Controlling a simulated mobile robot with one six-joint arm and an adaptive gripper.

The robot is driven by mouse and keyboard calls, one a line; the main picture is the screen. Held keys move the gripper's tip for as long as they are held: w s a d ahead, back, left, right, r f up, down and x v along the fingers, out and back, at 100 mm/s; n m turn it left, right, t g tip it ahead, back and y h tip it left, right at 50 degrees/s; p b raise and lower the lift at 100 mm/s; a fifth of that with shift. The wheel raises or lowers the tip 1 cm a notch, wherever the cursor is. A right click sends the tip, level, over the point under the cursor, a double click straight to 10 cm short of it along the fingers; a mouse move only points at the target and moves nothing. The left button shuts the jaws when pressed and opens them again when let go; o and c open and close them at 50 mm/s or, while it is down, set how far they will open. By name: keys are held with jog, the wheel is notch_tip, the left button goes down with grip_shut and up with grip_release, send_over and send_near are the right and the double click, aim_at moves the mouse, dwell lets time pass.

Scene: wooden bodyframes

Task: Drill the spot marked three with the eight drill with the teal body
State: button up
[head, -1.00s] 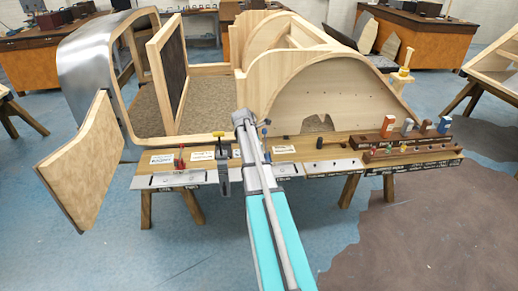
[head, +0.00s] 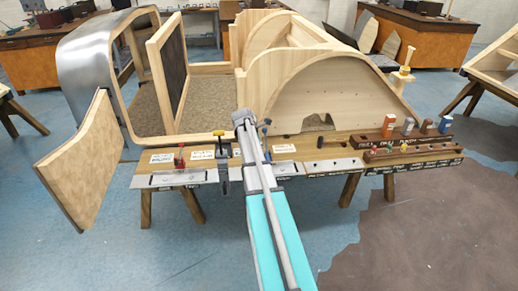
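My arm reaches forward over the long workbench (head: 310,160), its upper end in front of the bench middle. My gripper does not show; it may be hidden behind the arm. Several small drills stand in a row at the right end of the bench, among them an orange one (head: 388,124), one with blue and orange (head: 408,126) and a blue one (head: 445,125). They are too small to tell which has a teal body or an eight. A metal strip (head: 320,167) with dark marks runs along the front edge; its numbers cannot be read.
A red clamp (head: 180,158), a black clamp with a yellow top (head: 222,160) and a blue clamp (head: 266,132) stand on the bench. A wooden rack (head: 415,155) with small coloured pieces lies before the drills. A wooden bodyframe (head: 325,85) rises behind; a loose panel (head: 85,160) is left.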

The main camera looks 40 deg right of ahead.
jog(key=shift+f+b, duration=0.5)
dwell(0.8)
jog(key=shift+r+p, duration=1.95)
dwell(0.7)
